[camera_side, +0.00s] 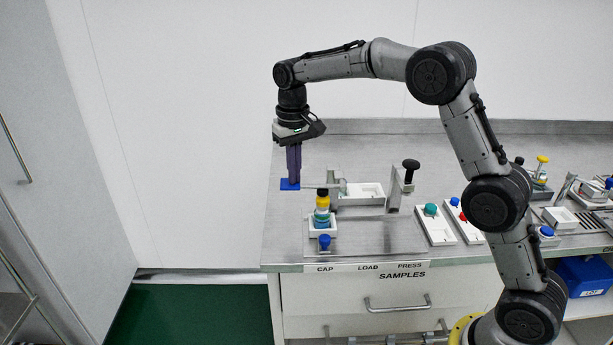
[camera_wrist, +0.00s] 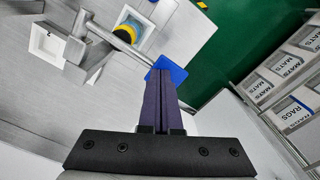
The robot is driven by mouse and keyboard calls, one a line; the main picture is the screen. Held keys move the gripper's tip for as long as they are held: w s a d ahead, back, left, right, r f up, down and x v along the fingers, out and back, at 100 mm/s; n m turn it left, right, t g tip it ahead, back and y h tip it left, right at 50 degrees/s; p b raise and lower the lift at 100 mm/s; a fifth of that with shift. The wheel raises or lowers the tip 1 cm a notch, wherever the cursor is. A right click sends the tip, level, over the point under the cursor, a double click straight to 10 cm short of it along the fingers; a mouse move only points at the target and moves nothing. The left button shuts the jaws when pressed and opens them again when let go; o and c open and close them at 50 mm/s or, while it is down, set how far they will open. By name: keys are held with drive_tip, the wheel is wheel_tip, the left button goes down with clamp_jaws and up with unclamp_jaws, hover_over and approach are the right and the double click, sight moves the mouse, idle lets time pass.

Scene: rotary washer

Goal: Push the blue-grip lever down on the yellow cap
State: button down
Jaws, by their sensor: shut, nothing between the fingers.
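The lever ends in a flat blue grip (camera_side: 290,185), which also shows in the wrist view (camera_wrist: 174,67). Its thin grey rod runs right from the grip to a metal bracket (camera_side: 341,188) and looks about level. The yellow cap (camera_side: 322,199), with a black top, stands upright above a teal part in a white holder. The yellow cap also shows beside the rod in the wrist view (camera_wrist: 127,33). My gripper (camera_side: 294,182) points straight down with its purple fingers shut and empty, tips over the blue grip. Whether they touch it I cannot tell.
A white tray (camera_side: 361,194) and a black-knobbed press (camera_side: 410,175) stand right of the lever. A blue knob (camera_side: 324,241) sits in front of the cap holder. White trays with teal, blue and red knobs (camera_side: 435,225) are farther right. Left of the grip is the counter's edge.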

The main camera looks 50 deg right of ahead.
wheel_tip(320, 180, up, 7)
idle(0.8)
drive_tip(key=s+r+t, duration=0.2)
drive_tip(key=s+r, duration=0.5)
drive_tip(key=r, duration=0.2)
drive_tip(key=s+r+t, duration=0.1)
drive_tip(key=s+r, duration=0.2)
drive_tip(key=s, duration=0.9)
drive_tip(key=s+f+n+t, duration=0.2)
drive_tip(key=s+f+n, duration=0.1)
drive_tip(key=s+f, duration=1.1)
drive_tip(key=shift+s+t, duration=0.3)
drive_tip(key=shift+s, duration=0.35)
